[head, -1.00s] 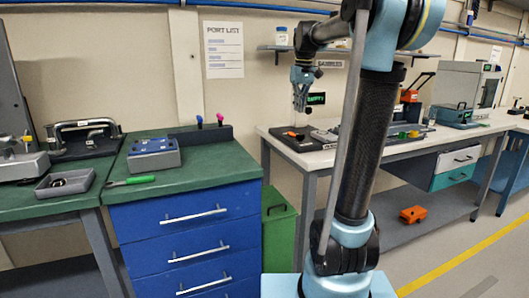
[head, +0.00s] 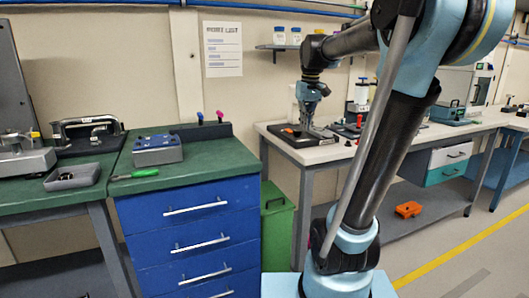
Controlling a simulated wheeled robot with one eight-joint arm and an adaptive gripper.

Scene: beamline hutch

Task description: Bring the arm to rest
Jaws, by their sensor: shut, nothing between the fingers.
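My arm rises from the base at the lower right of the head view and bends over at the top. Its forearm reaches left and ends in my gripper (head: 308,124), which points down. The gripper hangs in front of or over the left end of the white bench (head: 335,150). Its fingers look close together and hold nothing. I cannot tell how far the fingertips are above the black tray (head: 287,135) on that bench.
A green-topped bench with blue drawers (head: 196,208) stands left of my arm. It carries a grey-blue box (head: 157,150) and a green-handled tool (head: 134,174). A grey tray (head: 72,177) lies farther left. An orange case (head: 408,209) sits on the lower shelf. Yellow-lined floor is clear at right.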

